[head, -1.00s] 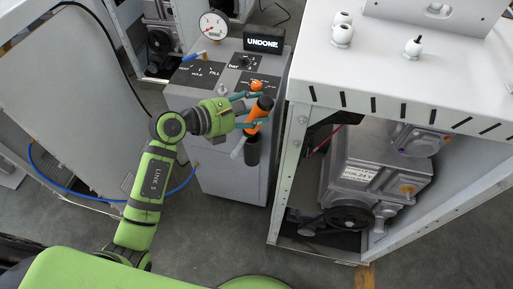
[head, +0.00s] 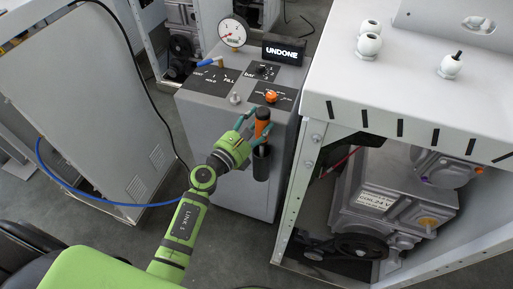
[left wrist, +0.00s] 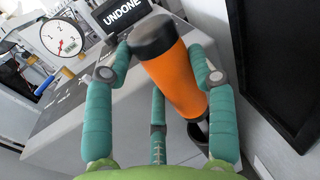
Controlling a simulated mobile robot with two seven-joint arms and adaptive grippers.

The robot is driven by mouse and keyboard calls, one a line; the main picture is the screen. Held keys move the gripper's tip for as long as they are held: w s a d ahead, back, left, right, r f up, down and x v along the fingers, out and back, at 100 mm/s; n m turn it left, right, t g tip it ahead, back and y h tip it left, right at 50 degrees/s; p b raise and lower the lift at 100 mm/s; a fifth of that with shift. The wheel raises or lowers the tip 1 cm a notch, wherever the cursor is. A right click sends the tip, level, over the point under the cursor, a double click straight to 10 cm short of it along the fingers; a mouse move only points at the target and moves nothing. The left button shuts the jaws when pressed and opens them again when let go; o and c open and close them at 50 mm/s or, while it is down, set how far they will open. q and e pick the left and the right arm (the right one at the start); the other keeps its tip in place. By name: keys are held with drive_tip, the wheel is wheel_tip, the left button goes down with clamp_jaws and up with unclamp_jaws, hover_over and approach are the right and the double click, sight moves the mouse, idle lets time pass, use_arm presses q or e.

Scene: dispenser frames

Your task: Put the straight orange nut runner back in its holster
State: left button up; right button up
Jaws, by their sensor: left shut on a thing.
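The straight nut runner (head: 263,127), orange with a black end cap, stands nearly upright at the front of the grey dispenser cabinet. In the left wrist view the nut runner (left wrist: 178,78) leans slightly, between the teal fingers and nearer the right one. My left gripper (head: 258,121) is shut on it. The black holster (head: 261,166) is on the cabinet front, directly below the tool. Its rim (left wrist: 199,132) shows in the left wrist view at the tool's lower end. The tool's tip is hidden, so how deep it sits is unclear. My right gripper is out of view.
The cabinet top carries a dial gauge (head: 233,32), an orange knob (head: 271,97) and a display reading UNDONE (head: 284,52). A white frame (head: 312,150) with machinery stands close on the right. A blue hose (head: 105,202) lies at the left. Floor between is clear.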

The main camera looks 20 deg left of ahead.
use_arm(q)
wheel_tip(320, 180, down, 6)
drive_tip(key=b, duration=0.3)
drive_tip(key=shift+w+f, duration=0.1)
drive_tip(key=shift+f, duration=0.05)
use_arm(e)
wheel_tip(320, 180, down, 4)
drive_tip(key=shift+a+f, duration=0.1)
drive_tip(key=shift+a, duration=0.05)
use_arm(q)
drive_tip(key=shift+f, duration=0.1)
drive_tip(key=o, duration=1.6)
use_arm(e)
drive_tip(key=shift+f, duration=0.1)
